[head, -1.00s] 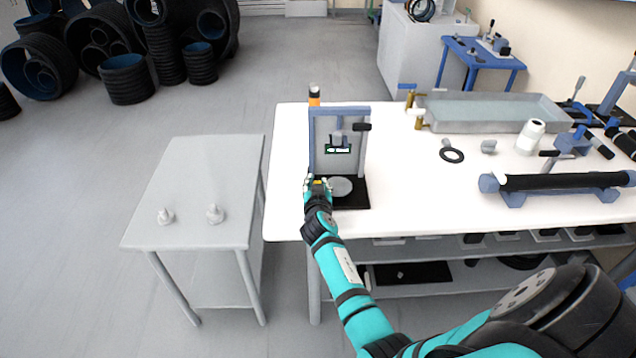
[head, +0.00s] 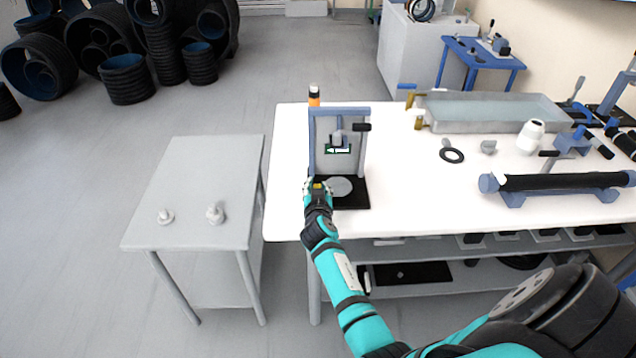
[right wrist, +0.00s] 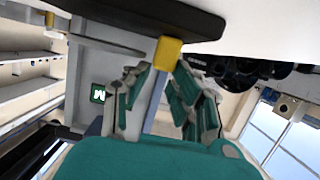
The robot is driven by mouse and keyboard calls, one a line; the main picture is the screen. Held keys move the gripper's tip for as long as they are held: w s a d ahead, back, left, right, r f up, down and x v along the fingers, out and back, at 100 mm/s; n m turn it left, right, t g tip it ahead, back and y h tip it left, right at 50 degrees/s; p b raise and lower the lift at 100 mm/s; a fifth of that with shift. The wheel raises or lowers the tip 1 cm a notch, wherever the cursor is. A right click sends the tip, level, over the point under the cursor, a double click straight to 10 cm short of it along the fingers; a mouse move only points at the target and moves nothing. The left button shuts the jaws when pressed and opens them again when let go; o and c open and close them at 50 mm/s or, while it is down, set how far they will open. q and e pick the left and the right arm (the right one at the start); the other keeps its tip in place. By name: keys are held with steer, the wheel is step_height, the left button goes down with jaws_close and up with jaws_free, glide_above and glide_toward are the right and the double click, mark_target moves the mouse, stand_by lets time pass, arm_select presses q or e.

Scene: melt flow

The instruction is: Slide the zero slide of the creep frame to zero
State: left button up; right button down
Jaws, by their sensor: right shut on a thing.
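The creep frame (head: 312,143) stands on the white table, a blue-grey upright frame with a black base (head: 352,202) and a round grey plate (head: 340,187). My right gripper (head: 318,186) is at the front left of its base. A small yellow piece, which looks like the zero slide (head: 318,186), shows between its fingers. The scale or zero mark is not readable. My left gripper is out of view.
An orange-and-black bottle-like object (head: 314,96) stands behind the frame. A water tray (head: 480,128), a black ring (head: 452,155) and a black pipe on blue supports (head: 560,181) are to the right. A grey side table (head: 195,180) with two small pieces stands left.

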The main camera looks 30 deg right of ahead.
steer(key=shift+s+a+f, duration=0.1)
steer(key=shift+s+a, duration=0.35)
steer(key=shift+s, duration=0.3)
steer(key=c, duration=1)
jaws_free()
steer(key=shift+c, duration=0.2)
